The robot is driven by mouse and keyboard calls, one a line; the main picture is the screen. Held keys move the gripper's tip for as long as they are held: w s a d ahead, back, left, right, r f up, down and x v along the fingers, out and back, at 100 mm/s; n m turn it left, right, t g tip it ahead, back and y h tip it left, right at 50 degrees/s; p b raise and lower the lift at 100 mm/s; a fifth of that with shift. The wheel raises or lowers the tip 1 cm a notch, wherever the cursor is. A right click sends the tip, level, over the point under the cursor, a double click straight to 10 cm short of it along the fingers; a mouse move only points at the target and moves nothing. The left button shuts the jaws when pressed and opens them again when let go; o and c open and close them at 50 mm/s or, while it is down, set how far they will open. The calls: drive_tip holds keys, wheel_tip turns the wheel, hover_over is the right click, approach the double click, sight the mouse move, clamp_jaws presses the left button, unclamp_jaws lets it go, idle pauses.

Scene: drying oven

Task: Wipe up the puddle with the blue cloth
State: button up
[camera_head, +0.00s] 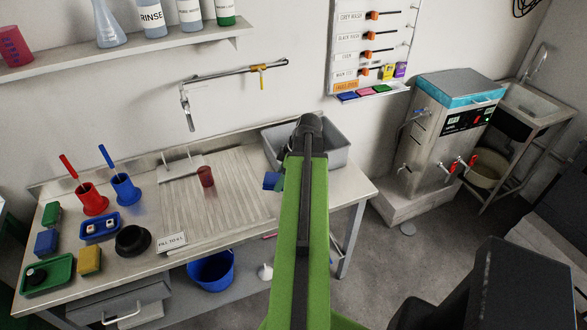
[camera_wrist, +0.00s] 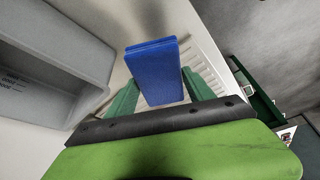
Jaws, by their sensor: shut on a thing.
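My gripper (camera_wrist: 161,88) is shut on the blue cloth (camera_wrist: 153,62), a folded flat block between the two green fingers in the wrist view. In the head view the blue cloth (camera_head: 271,181) shows at the left of my green arm, over the right part of the bench, beside the grey basin. Most of my gripper is hidden behind the arm there. I cannot make out a clear puddle in either view.
The grey basin (camera_head: 339,157) stands at the bench's right; it also fills the left of the wrist view (camera_wrist: 60,62). A dark red cup (camera_head: 206,176) stands on the ribbed drainboard (camera_head: 235,207). Red (camera_head: 93,203) and blue (camera_head: 126,190) holders with brushes stand left.

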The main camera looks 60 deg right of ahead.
drive_tip(key=s+d+r, duration=0.1)
drive_tip(key=s+d+r+p, duration=0.1)
drive_tip(key=s+d, duration=0.1)
drive_tip(key=shift+d, duration=0.2)
drive_tip(key=shift+s+d+f+n, duration=0.1)
drive_tip(key=shift+n, duration=0.2)
wheel_tip(320, 180, down, 5)
drive_tip(key=b, duration=0.5)
drive_tip(key=shift+f+b, duration=0.15)
drive_tip(key=shift+b, duration=0.15)
